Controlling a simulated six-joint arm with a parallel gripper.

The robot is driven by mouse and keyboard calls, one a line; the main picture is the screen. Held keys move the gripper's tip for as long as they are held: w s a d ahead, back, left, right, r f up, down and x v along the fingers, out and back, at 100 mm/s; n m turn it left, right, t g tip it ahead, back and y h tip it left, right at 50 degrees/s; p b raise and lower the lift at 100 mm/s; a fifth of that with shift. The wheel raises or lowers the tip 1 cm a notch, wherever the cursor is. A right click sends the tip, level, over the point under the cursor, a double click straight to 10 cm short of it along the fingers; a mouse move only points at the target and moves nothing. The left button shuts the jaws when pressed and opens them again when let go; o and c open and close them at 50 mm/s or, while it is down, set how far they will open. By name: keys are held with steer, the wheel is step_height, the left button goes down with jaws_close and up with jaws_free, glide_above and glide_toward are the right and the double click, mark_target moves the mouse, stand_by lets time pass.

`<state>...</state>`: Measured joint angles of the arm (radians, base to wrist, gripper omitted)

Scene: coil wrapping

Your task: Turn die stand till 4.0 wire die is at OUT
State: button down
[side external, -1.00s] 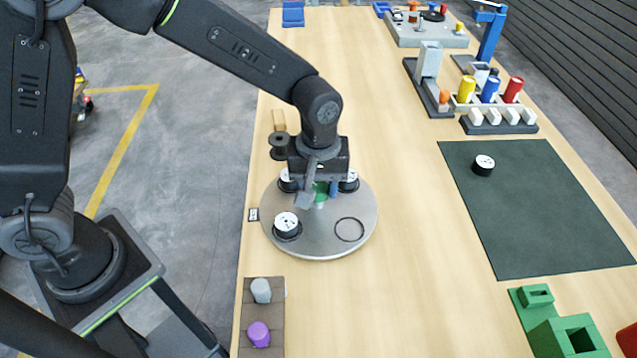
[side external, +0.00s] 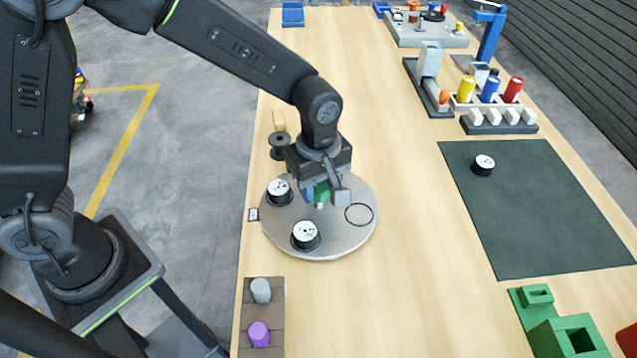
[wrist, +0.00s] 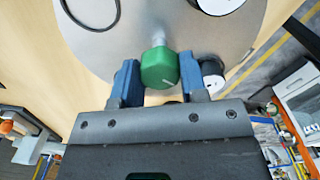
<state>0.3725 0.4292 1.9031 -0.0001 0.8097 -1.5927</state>
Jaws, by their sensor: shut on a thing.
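The round grey die stand (side external: 335,245) carries black wire dies with white tops. One die (side external: 279,191) is at its left and another (side external: 305,235) at its front. An empty ring (side external: 358,214) is at its right. A further die (wrist: 212,75) shows beside a finger in the wrist view. My gripper (side external: 325,194) is over the stand's centre, shut on the green knob (wrist: 160,68), with a blue finger on each side. A small tag (side external: 253,214) lies at the stand's left edge. The die markings and tag text are too small to read.
Another die (side external: 483,165) sits on the dark green mat (side external: 550,225) at the right. A brown block with grey and purple pegs (side external: 262,312) is at the front left. A black spool (side external: 280,146) stands behind the stand. The table between stand and mat is clear.

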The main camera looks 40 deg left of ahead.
mark_target(318, 187)
steer(key=shift+n, duration=1.7)
steer(key=c, duration=0.7)
jaws_free()
steer(key=shift+o, duration=0.2)
step_height(318, 187, up, 14)
